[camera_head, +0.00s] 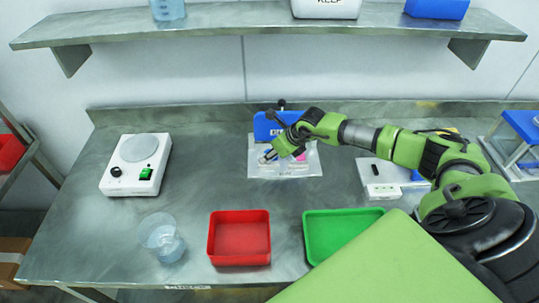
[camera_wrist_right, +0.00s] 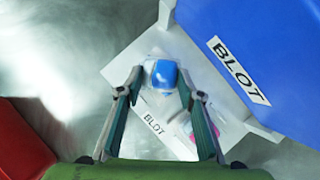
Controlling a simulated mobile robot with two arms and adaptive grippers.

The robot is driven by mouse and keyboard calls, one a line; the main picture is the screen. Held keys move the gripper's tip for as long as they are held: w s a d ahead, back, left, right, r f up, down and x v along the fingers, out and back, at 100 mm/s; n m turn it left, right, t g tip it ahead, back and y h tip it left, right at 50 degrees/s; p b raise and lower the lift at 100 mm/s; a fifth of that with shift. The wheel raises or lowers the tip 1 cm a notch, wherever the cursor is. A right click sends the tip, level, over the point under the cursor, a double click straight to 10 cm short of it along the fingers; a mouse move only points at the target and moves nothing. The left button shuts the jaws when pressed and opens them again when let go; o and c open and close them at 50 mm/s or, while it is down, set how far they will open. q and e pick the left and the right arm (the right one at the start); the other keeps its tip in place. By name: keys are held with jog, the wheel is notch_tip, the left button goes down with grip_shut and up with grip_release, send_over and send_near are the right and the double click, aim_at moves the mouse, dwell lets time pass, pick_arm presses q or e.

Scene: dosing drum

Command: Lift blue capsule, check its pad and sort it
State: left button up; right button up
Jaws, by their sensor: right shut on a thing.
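The blue capsule (camera_wrist_right: 162,73), blue with a whitish part, sits between the fingers of my right gripper (camera_wrist_right: 160,88) in the right wrist view. The gripper is shut on it. In the head view my right gripper (camera_head: 269,156) is over the white blot sheet (camera_head: 259,171) at the table's back middle. I cannot tell whether the capsule touches the sheet. My left gripper is not in view.
A blue BLOT box (camera_head: 266,127) stands right behind the sheet. A red tray (camera_head: 239,240) and a green tray (camera_head: 338,232) lie at the front. A beaker (camera_head: 162,238), a white stirrer (camera_head: 136,165) and a white scale-like device (camera_head: 384,180) flank them.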

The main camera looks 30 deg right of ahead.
aim_at(266, 152)
jog(key=shift+r+b, duration=0.5)
jog(key=shift+b, duration=0.05)
jog(key=shift+s+r+b, duration=0.25)
jog(key=shift+r+b, duration=0.5)
jog(key=shift+r, duration=0.5)
jog(key=s+r+b, duration=0.6)
jog(key=s+r, duration=0.3)
jog(key=s, duration=0.4)
jog(key=shift+s+a+r, duration=0.2)
jog(key=shift+s+r, duration=0.05)
